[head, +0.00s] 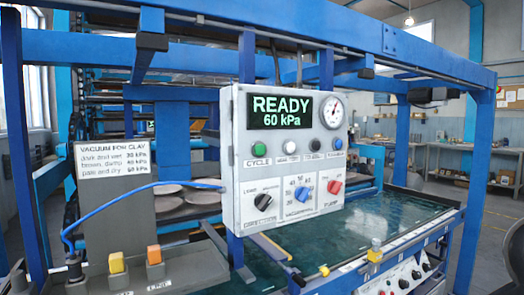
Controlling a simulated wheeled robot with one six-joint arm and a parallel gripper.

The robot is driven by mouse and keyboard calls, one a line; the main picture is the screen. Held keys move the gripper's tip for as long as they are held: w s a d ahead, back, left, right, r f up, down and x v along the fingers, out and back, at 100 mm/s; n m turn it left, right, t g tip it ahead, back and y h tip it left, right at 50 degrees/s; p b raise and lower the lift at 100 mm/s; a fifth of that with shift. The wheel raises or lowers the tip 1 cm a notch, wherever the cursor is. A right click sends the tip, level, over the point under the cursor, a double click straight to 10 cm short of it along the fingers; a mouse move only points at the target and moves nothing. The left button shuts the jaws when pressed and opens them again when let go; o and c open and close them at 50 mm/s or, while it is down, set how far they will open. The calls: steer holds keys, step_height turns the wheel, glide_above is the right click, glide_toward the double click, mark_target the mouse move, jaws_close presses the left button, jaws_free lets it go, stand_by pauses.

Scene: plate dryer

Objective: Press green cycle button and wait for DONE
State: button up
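The grey-white control panel (236,190) hangs from the blue frame at the centre of the head view. Its display (281,110) reads READY and 60 kPa in green letters. The green cycle button (257,146) sits below the display at the left, over the label CYCLE. White (289,147), dark (314,144) and blue (338,144) buttons stand to its right. A round gauge (333,112) is at the panel's upper right. Black (262,200), blue (306,187) and red (334,187) knobs sit along the lower part. My gripper is not in view.
A sign about vacuum for clay (113,158) stands left of the panel. Round plates (203,197) lie behind the panel. Blue posts (476,190) and an overhead beam frame the green bed (385,219).

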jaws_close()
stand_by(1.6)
